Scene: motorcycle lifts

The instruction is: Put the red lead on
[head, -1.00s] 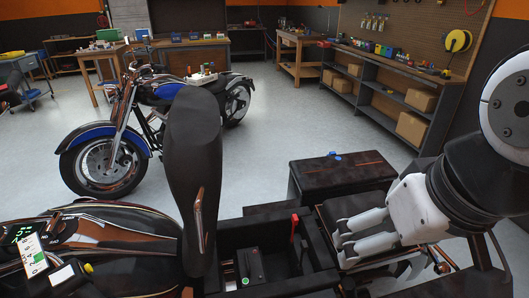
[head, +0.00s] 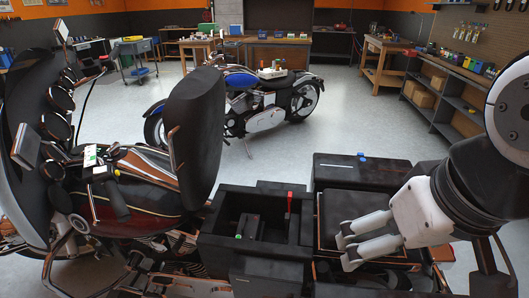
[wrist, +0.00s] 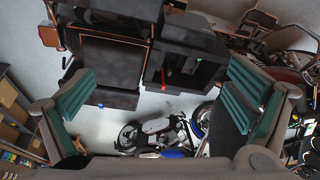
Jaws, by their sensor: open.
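The red lead (head: 289,202) stands upright at the right inner side of an open black box on the near motorcycle. It shows as a small red spot in the wrist view (wrist: 163,77). A dark battery (head: 248,227) with a green spot on top sits inside this box (head: 222,240), left of the lead. My gripper (head: 344,250) is open and empty, to the right of the box over a dark flat surface. The wrist view also shows my gripper (wrist: 160,75) with its fingers wide apart. The lead's lower end is hidden.
The raised seat (head: 196,135) stands left of the box. A black case (head: 362,170) with a blue spot lies behind my gripper. A blue motorcycle (head: 262,100) stands beyond, with clear floor around it. Workbenches and shelves (head: 452,100) line the back and right.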

